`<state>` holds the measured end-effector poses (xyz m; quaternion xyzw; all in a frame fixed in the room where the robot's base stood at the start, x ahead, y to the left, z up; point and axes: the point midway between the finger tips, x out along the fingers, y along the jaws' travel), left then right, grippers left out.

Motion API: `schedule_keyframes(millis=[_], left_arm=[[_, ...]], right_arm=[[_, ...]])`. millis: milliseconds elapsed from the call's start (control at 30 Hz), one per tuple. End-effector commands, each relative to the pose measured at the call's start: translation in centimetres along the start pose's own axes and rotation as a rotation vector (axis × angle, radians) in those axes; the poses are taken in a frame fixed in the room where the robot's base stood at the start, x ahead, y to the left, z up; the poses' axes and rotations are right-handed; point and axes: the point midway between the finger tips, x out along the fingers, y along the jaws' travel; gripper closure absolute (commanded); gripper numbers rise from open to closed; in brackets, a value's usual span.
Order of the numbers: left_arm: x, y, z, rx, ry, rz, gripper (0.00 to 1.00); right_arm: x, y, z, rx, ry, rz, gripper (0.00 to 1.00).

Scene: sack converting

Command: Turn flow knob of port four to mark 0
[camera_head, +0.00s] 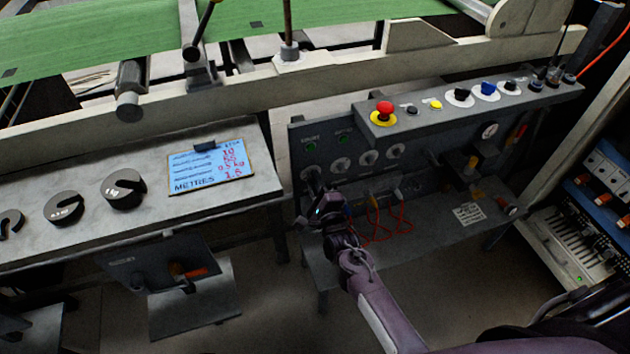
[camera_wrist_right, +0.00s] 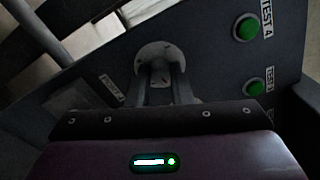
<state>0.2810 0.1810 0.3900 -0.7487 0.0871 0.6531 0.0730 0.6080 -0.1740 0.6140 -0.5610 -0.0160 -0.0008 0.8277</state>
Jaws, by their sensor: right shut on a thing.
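The grey panel (camera_head: 420,190) carries a row of pale round dials with knobs. My right gripper (camera_head: 314,182) reaches the leftmost dial (camera_head: 309,172) of the row and hides part of it. In the right wrist view a pale dial (camera_wrist_right: 157,50) sits straight ahead, and my right gripper (camera_wrist_right: 160,88) is shut on its knob (camera_wrist_right: 158,72). A small label (camera_wrist_right: 111,89) beside the dial is too small to read. The knob's pointer and the dial's marks cannot be made out. A green button (camera_wrist_right: 248,28) labelled TEST 4 is nearby. My left gripper is not in view.
Other dials (camera_head: 369,158) stand close to the right of the gripper. Orange cables (camera_head: 378,226) hang below it. A red emergency button (camera_head: 384,108) is on the ledge above. A table with slotted weights (camera_head: 123,188) and a sign (camera_head: 212,168) stands to the left.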

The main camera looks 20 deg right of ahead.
Motion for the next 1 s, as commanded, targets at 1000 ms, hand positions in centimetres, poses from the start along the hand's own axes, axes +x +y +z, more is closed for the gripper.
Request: schedule_keyframes(millis=[1000], left_arm=[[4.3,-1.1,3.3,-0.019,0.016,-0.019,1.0]], right_arm=[[-0.1,0.1,-0.1,-0.966,-0.032,-0.003,1.0]])
